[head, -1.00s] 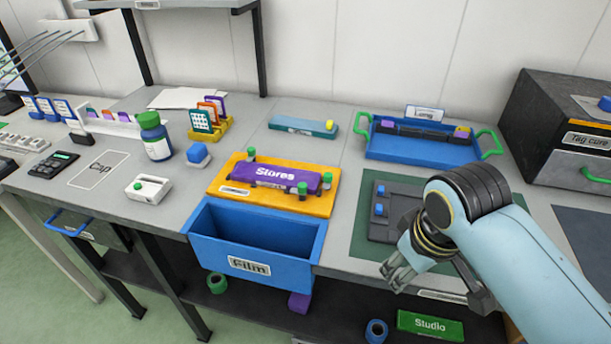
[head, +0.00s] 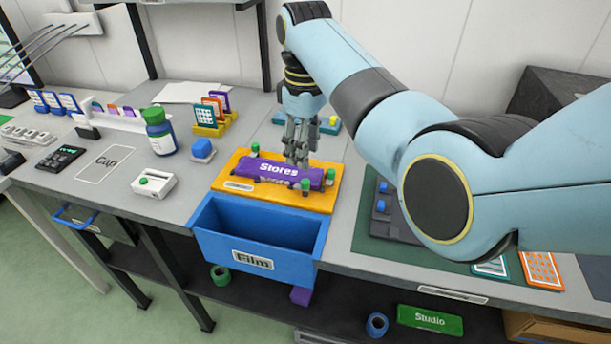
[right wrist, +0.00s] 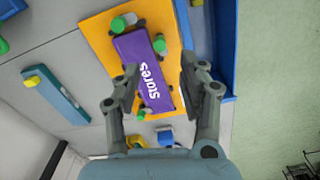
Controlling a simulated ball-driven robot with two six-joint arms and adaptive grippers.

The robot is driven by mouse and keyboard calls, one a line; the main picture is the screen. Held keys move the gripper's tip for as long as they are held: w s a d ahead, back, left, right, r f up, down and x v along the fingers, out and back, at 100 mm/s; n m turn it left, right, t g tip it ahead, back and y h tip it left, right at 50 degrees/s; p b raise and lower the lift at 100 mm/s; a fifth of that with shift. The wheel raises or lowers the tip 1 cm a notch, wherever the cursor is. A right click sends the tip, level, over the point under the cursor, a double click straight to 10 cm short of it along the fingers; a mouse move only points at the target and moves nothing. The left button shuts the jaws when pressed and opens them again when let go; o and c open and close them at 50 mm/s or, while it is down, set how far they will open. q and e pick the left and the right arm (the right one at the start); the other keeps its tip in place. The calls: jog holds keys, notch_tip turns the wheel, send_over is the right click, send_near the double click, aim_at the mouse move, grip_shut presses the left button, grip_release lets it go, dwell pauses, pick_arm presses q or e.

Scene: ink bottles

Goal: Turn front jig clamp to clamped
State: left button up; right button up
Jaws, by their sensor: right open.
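The jig is an orange board (head: 228,199) holding a purple block marked Stores (head: 270,172). It has several small green-knobbed clamps. The front clamp (head: 305,186) stands at the block's front edge towards the right; it also shows in the right wrist view (right wrist: 159,44). Another clamp (head: 330,175) is at the block's right end, and one (head: 255,149) is at the back left. My right gripper (head: 298,161) points down above the back of the block, behind the front clamp. Its fingers are spread and empty in the right wrist view (right wrist: 160,85). My left gripper is out of view.
The blue Film bin (head: 212,245) stands directly in front of the board. A teal box with a yellow knob (head: 328,126) lies behind it. My right arm hides much of the bench's right side.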

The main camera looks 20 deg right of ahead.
aim_at(306, 181)
notch_tip(306, 181, down, 8)
jog(key=shift+r+b, duration=0.15)
jog(key=shift+b, duration=0.15)
grip_shut()
